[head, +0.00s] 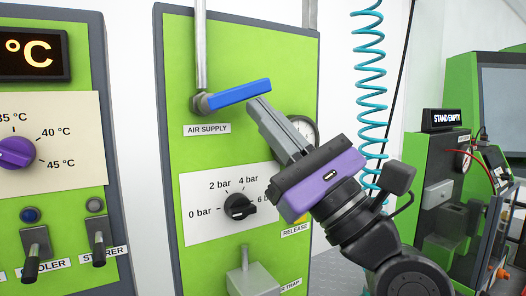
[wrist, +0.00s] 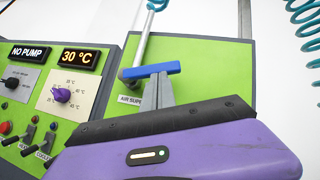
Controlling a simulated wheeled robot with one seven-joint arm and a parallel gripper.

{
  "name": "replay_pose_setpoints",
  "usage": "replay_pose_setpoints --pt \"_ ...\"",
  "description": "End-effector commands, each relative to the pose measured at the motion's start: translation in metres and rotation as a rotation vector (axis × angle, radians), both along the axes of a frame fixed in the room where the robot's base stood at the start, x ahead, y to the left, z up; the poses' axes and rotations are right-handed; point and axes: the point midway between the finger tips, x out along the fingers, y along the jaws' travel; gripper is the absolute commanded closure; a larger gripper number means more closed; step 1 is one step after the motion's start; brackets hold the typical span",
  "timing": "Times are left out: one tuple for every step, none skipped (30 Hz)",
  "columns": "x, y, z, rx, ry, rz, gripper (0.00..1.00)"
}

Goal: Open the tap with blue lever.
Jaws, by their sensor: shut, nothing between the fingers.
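The tap's blue lever (head: 240,93) sits at the foot of a grey vertical pipe on the green panel, above the AIR SUPPLY label. It points right and slightly up, across the line of the pipe. In the wrist view the lever (wrist: 152,70) also lies nearly level. My gripper (head: 258,104) is shut and empty, with its fingertips just below the lever's right half. In the wrist view my fingertips (wrist: 160,78) reach up to the lever's underside. I cannot tell whether they touch it.
A gauge (head: 302,129), partly hidden by my gripper, and a black pressure knob (head: 240,207) are on the same panel. A temperature panel (head: 60,190) stands to the left. A teal coiled hose (head: 371,90) hangs to the right. The panel above the lever is clear.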

Motion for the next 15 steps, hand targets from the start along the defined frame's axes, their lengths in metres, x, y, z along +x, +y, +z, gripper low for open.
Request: replay_pose_setpoints --pt "0.002 -0.003 0.000 -0.035 -0.029 -0.005 1.00" --pt "0.003 -0.003 0.001 -0.057 -0.042 -0.004 1.00" --pt "0.003 -0.003 0.004 -0.088 -0.062 -0.005 1.00" --pt "0.003 -0.003 0.006 -0.113 -0.078 -0.004 1.00" --pt "0.004 -0.003 0.008 -0.137 -0.095 -0.005 1.00" --pt "0.004 -0.003 0.011 -0.169 -0.115 -0.003 1.00" --pt "0.004 -0.003 0.013 -0.194 -0.132 -0.005 1.00" --pt "0.004 -0.003 0.015 -0.217 -0.147 -0.004 1.00" --pt "0.004 -0.003 0.018 -0.249 -0.168 -0.004 1.00" --pt "0.003 -0.003 0.020 -0.273 -0.184 -0.005 1.00" --pt "0.003 -0.003 0.022 -0.296 -0.200 -0.004 1.00" --pt "0.003 -0.002 0.025 -0.329 -0.221 -0.004 1.00" --pt "0.003 -0.002 0.027 -0.352 -0.237 -0.004 1.00" --pt "0.003 -0.002 0.029 -0.376 -0.253 -0.004 1.00" --pt "0.002 -0.001 0.032 -0.407 -0.274 -0.004 1.00"
